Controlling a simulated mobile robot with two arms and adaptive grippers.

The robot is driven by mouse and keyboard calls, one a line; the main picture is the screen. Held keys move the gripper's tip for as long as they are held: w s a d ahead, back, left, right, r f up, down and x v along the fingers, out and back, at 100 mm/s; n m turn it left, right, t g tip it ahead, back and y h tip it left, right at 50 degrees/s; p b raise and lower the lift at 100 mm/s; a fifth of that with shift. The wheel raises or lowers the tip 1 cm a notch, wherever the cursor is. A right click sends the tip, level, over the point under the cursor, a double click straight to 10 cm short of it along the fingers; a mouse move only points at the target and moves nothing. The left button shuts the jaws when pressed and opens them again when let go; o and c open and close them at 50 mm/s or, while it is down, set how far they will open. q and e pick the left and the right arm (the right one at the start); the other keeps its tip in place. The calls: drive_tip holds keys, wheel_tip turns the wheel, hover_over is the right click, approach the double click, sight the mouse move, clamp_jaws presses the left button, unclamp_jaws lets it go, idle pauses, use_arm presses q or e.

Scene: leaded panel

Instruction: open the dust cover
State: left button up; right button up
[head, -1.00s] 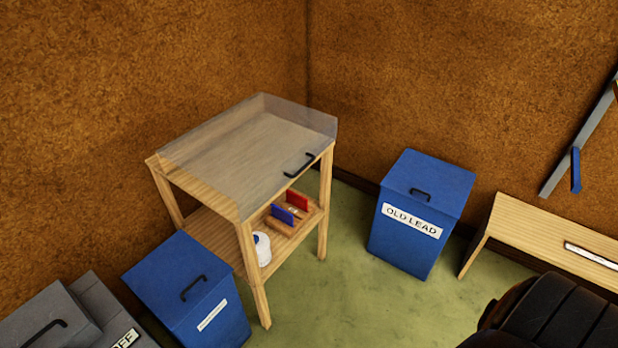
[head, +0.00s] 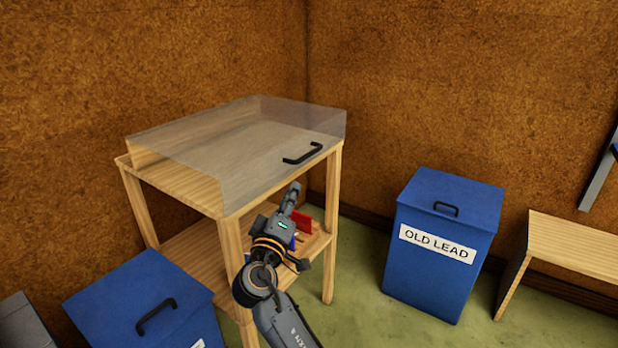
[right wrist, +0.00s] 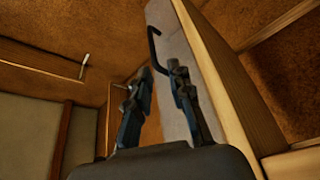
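The dust cover (head: 235,150) is a clear, smoky box lid lying down over the top of a wooden stand. Its black handle (head: 302,153) is on the front edge, towards the right. My right gripper (head: 290,193) is below and a little left of the handle, in front of the stand, apart from it. In the right wrist view the fingers of my right gripper (right wrist: 159,70) are apart with nothing between them. The black handle (right wrist: 153,45) shows just beyond the fingertips, beside the cover's clear wall. My left gripper is not in view.
The wooden stand (head: 232,255) has a lower shelf with a red item (head: 304,220), partly hidden by my arm. A blue bin marked OLD LEAD (head: 440,285) stands right; another blue bin (head: 110,290) stands front left. A wooden bench (head: 570,245) is far right. Green floor lies between.

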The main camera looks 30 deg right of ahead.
sight(309, 153)
drive_tip(key=shift+h, duration=0.3)
drive_tip(key=x, duration=1.4)
drive_tip(key=shift+s+d+r, duration=0.2)
drive_tip(key=shift+s+r, duration=0.1)
drive_tip(key=shift+r, duration=0.05)
clamp_jaws()
